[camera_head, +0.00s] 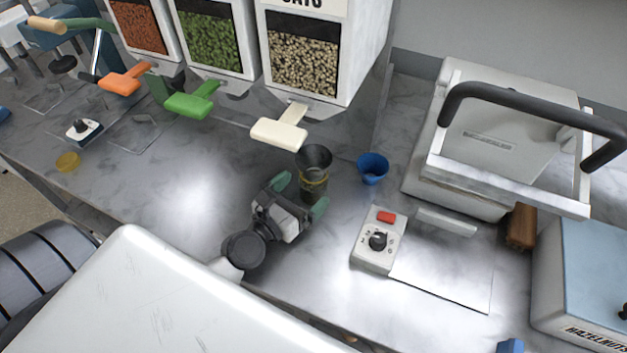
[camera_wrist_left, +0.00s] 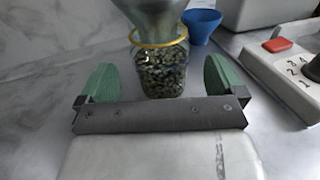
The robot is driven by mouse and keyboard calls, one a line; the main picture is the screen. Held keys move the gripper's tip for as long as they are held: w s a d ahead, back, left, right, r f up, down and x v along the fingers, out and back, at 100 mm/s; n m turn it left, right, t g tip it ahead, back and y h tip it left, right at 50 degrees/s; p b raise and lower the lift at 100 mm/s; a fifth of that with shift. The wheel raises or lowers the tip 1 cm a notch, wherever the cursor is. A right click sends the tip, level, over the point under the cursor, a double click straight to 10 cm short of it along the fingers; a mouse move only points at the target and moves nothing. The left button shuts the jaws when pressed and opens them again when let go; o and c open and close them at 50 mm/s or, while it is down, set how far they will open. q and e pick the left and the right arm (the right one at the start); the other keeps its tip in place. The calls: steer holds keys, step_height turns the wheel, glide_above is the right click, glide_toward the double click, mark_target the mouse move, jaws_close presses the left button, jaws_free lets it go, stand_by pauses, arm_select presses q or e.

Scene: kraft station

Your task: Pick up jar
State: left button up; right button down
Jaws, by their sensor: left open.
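A clear jar (camera_head: 313,188) with a yellow rim stands on the counter below the cream dispenser lever, with a dark funnel (camera_head: 313,157) in its mouth. In the left wrist view the jar (camera_wrist_left: 160,70) holds dark and pale grains, and the funnel (camera_wrist_left: 158,14) sits in its top. My left gripper (camera_head: 301,194) is open, its green fingers around the jar's near side. In the left wrist view the fingers (camera_wrist_left: 153,84) stand left and right of the jar, with gaps, and the jar is slightly beyond them. My right gripper is not in view.
A blue cup (camera_head: 373,168) stands just right of the jar. Grain dispensers (camera_head: 305,55) stand behind.

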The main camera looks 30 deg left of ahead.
mark_target(304, 190)
arm_select(q)
steer(key=x, duration=0.3)
steer(key=shift+r, duration=0.1)
steer(key=shift+w+d, duration=0.1)
steer(key=shift+w, duration=0.25)
steer(key=shift+s, duration=0.1)
steer(key=c, duration=1.1)
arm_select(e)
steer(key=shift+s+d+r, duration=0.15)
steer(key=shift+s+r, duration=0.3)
arm_select(q)
steer(key=shift+p, duration=0.3)
